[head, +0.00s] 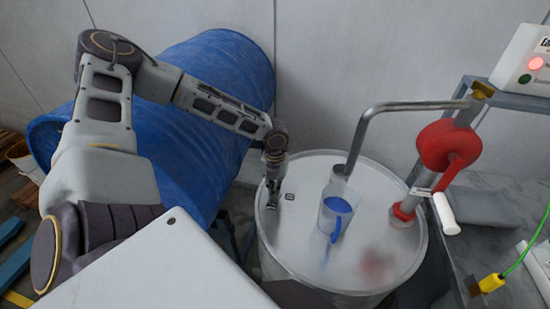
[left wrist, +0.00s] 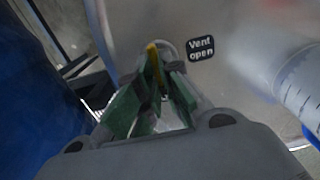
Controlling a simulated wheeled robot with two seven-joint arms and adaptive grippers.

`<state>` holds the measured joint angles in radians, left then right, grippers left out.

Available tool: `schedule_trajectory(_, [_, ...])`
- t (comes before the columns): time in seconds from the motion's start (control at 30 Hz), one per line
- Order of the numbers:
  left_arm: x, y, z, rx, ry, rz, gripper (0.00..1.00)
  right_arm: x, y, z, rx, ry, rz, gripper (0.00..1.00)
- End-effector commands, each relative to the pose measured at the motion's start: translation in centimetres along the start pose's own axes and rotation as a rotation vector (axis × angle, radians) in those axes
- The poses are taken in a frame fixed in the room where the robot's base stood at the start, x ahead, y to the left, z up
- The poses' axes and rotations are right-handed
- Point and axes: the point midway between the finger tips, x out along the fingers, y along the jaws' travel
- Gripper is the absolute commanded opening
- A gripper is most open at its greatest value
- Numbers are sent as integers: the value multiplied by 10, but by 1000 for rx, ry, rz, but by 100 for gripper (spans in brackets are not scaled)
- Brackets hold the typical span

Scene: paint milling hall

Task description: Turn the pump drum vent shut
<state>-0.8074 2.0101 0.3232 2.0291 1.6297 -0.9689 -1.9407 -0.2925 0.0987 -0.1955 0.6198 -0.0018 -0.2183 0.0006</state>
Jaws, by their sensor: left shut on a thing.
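The pump drum (head: 300,245) is a pale metal drum with a flat lid, in the middle of the head view. Its vent (left wrist: 153,50) shows as a small yellow part between my left fingertips in the left wrist view; most of it is hidden by the fingers. A dark label (left wrist: 200,48) beside it reads "Vent open"; it also shows on the lid in the head view (head: 290,196). My left gripper (head: 272,203) points down at the lid's left edge. In the left wrist view its green-padded fingers (left wrist: 157,72) are shut on the vent. My right gripper is not in view.
A red hand pump (head: 448,146) with a bent pipe (head: 395,107) rises from the drum's right side. A blue drum (head: 215,75) lies behind my left arm. A yellow clamp (head: 491,283) on a green wire is at right.

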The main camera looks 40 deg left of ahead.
Motion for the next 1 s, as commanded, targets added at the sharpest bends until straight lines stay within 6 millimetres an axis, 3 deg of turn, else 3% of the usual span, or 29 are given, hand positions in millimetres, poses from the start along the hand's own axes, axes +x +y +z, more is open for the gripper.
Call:
schedule_trajectory(0.53, [-1, 0, 1, 29, -2, 0, 0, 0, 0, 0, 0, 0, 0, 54])
schedule_trajectory(0.57, [-1, 0, 1, 29, -2, 0, 12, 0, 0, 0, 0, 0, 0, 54])
schedule_trajectory(0.7, [0, 0, 0, 28, -1, 0, 29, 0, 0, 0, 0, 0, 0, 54])
schedule_trajectory(1.0, [0, 0, 0, 28, 0, 0, 29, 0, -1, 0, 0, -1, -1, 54])
